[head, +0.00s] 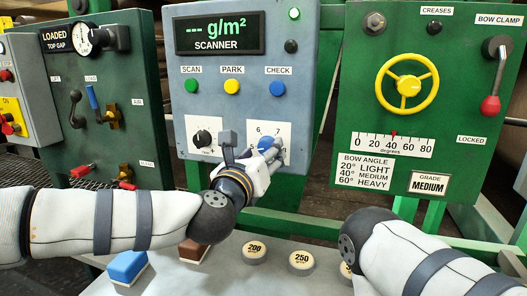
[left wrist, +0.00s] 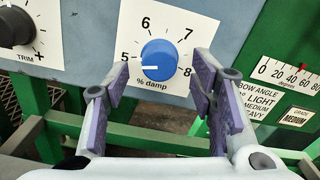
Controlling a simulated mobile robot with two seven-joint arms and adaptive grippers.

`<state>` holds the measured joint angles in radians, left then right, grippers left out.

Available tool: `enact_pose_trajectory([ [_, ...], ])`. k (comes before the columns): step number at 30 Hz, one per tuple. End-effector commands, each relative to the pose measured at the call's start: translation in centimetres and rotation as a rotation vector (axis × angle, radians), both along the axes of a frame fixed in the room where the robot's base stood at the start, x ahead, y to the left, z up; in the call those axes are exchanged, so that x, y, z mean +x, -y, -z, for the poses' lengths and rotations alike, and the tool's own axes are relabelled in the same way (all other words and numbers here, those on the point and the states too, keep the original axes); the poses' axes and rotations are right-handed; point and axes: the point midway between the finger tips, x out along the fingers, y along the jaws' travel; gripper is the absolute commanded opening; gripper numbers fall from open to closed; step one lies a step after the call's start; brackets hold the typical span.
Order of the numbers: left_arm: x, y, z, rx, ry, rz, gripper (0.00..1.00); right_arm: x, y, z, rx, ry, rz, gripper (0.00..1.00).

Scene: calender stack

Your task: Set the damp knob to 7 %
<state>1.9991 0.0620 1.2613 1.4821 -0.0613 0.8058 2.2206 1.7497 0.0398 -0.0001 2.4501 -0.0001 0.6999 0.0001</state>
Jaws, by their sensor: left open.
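The blue damp knob (left wrist: 159,58) sits on a white dial plate (left wrist: 178,15) marked 5, 6, 7 and 8, labelled "% damp". Its white pointer line points left, at about the 5. My left gripper (left wrist: 162,82) is open, with one purple-padded finger on each side of the knob in the left wrist view. I cannot tell whether the pads touch it. In the head view my left gripper (head: 268,156) covers most of the knob and part of the dial plate (head: 284,133). My right arm shows at the lower right, but its gripper is out of view.
A black trim knob (head: 203,138) is left of the damp dial. Green, yellow and blue buttons (head: 232,87) sit above, under the scanner display (head: 219,35). A green panel with a yellow handwheel (head: 407,85) stands right. Round weights (head: 302,260) lie on the bench below.

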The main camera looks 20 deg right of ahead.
Motion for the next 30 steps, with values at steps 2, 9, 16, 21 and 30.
enact_pose_trajectory([
  [2, 0.9, 0.6, 0.2, 0.001, -0.001, -0.001, 0.51, -0.2, 0.0, 0.2, 0.000, -0.006, 0.000, 0.40],
  [9, 1.9, 1.2, 0.0, 0.000, 0.000, -0.001, 0.51, -0.2, 0.0, 0.3, 0.000, -0.008, 0.000, 0.40],
  [16, 1.8, 1.2, 0.0, 0.001, 0.000, -0.001, 0.33, -0.2, 0.0, 0.2, 0.000, -0.008, 0.000, 0.40],
  [21, 1.8, 1.2, 0.0, 0.001, 0.000, -0.001, 0.03, -0.2, 0.0, 0.2, 0.000, -0.008, 0.000, 0.40],
  [30, 1.8, 1.2, 0.0, 0.031, 0.019, -0.001, 0.03, -0.3, 0.0, 0.3, 0.000, -0.009, 0.000, 0.40],
])
